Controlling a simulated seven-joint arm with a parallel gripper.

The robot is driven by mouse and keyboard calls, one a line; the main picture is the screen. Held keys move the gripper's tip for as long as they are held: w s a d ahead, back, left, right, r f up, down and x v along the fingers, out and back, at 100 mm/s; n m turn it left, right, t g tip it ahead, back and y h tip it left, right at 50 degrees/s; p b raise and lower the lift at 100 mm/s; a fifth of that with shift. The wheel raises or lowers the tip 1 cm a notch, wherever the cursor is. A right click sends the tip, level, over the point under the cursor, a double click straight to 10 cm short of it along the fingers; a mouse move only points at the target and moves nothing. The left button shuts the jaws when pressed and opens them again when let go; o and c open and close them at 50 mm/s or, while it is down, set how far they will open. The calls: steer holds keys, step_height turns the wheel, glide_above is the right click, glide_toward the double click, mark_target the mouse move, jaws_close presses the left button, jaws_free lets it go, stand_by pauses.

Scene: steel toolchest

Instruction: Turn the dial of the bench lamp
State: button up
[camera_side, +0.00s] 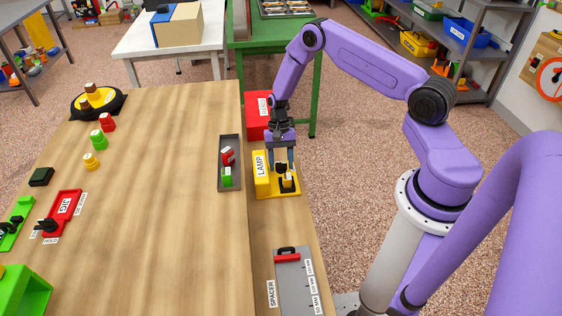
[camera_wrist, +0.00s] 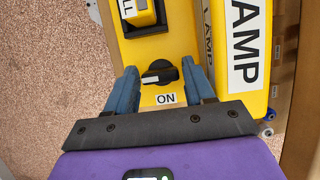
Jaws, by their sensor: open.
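The bench lamp unit is a yellow base with an upright plate marked LAMP (camera_side: 261,170), near the right edge of the wooden table. In the wrist view the LAMP plate (camera_wrist: 243,45) stands to the right. My gripper (camera_wrist: 160,66) is open, with one blue finger on each side of the dial; contact cannot be told.
A black-and-yellow part (camera_side: 288,182) stands at the front of the lamp base. A grey tray (camera_side: 230,145) with red and green pieces lies to the left. A red box (camera_side: 257,112) is behind, and a grey spacer unit (camera_side: 293,285) is in front. The table's middle is clear.

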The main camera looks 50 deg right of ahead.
steer(key=c, duration=0.8)
steer(key=shift+n, duration=0.4)
steer(key=n+h, duration=0.1)
steer(key=n, duration=0.2)
steer(key=shift+w+a+n+g, duration=0.1)
steer(key=shift+n+g, duration=0.2)
steer(key=shift+g, duration=0.1)
steer(key=n+h, duration=0.2)
steer(key=n, duration=0.2)
steer(key=shift+a+n, duration=0.1)
steer(key=shift+n, duration=0.2)
steer(key=n+h, duration=0.2)
steer(key=n, duration=0.2)
steer(key=shift+a+n, duration=0.1)
steer(key=shift+n, duration=0.2)
steer(key=shift+n+t+h, duration=0.4)
steer(key=shift+n+h, duration=0.3)
steer(key=shift+n, duration=1.5)
